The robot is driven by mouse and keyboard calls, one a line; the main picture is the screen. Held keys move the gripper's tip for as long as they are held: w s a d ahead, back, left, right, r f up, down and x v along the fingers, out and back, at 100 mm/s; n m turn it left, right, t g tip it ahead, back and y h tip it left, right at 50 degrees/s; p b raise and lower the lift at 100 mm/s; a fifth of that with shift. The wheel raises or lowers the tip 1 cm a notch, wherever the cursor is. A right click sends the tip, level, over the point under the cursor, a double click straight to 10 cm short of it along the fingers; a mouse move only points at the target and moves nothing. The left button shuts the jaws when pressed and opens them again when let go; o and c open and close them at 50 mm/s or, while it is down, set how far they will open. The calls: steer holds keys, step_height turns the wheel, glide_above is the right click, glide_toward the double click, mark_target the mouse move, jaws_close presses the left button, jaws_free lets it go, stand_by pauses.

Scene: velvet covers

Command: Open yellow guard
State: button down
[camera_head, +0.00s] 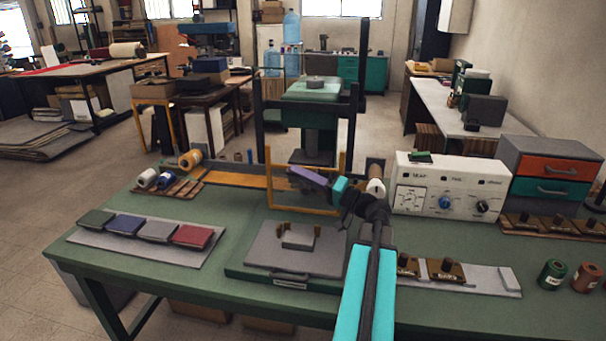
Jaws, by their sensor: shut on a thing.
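The yellow guard (269,185) is an upright yellow frame at the back of the green bench, in front of the press (312,115). Its left post, right post and bottom bar show. My arm reaches up from the bottom of the view to the guard. My gripper (292,171), at the purple end of the arm, lies across the upper part of the frame. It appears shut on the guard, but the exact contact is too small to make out. My wrist hides part of the guard's right side.
A grey plate with a block (298,237) lies below the guard. A tray (100,243) with several velvet pieces is at left. A white control box (450,187) stands close on the right. Brass-coloured blocks (447,271) and spools (553,274) lie at front right.

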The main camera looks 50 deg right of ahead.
step_height(320, 180, up, 18)
steer(key=p, duration=0.1)
stand_by(0.6)
steer(key=c, duration=2.1)
jaws_free()
steer(key=shift+b+v, duration=1.65)
steer(key=shift+v, duration=5.3)
steer(key=shift+w, duration=0.1)
